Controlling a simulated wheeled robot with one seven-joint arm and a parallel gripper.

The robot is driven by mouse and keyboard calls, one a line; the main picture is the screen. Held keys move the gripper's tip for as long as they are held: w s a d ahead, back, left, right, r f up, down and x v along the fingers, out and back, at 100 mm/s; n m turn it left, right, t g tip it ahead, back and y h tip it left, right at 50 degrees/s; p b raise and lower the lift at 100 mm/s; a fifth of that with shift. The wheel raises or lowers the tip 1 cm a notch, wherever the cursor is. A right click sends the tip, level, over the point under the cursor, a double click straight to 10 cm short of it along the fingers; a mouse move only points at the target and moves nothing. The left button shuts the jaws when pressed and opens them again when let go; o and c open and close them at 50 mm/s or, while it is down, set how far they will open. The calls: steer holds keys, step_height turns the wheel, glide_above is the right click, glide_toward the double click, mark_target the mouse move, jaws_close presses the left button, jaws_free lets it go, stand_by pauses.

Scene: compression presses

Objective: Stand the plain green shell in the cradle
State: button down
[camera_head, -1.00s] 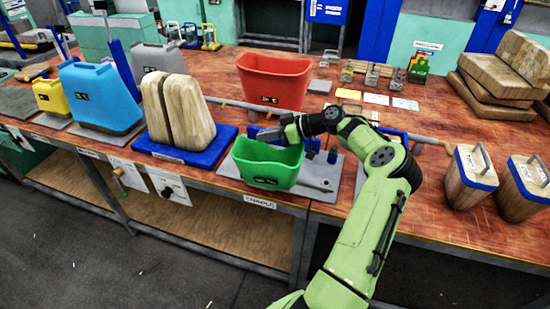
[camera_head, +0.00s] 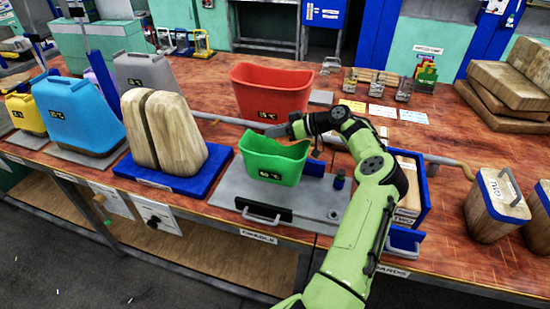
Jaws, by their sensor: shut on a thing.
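The green shell (camera_head: 272,163) is an open-topped tub with a small dark label on its front. It is upright over the rear part of a grey plate fixture (camera_head: 235,188) with a black block and a metal handle at its front edge. This fixture looks like the cradle, but I cannot read its label surely. My gripper (camera_head: 283,131) is shut on the shell's rear rim; the fingertips are partly hidden. I cannot tell whether the shell's base touches the plate.
A red tub (camera_head: 270,92) stands close behind. A split wooden form on a blue base (camera_head: 205,178) stands to the left, and a blue bin (camera_head: 421,200) to the right. Blue (camera_head: 78,115), yellow and grey shells stand farther left.

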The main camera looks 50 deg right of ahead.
mark_target(275, 145)
steer(key=shift+s+f+b, duration=0.1)
steer(key=shift+f+b, duration=0.35)
steer(key=shift+f, duration=2.3)
steer(key=c, duration=1.2)
jaws_free()
steer(key=shift+c, duration=0.2)
steer(key=shift+r, duration=0.1)
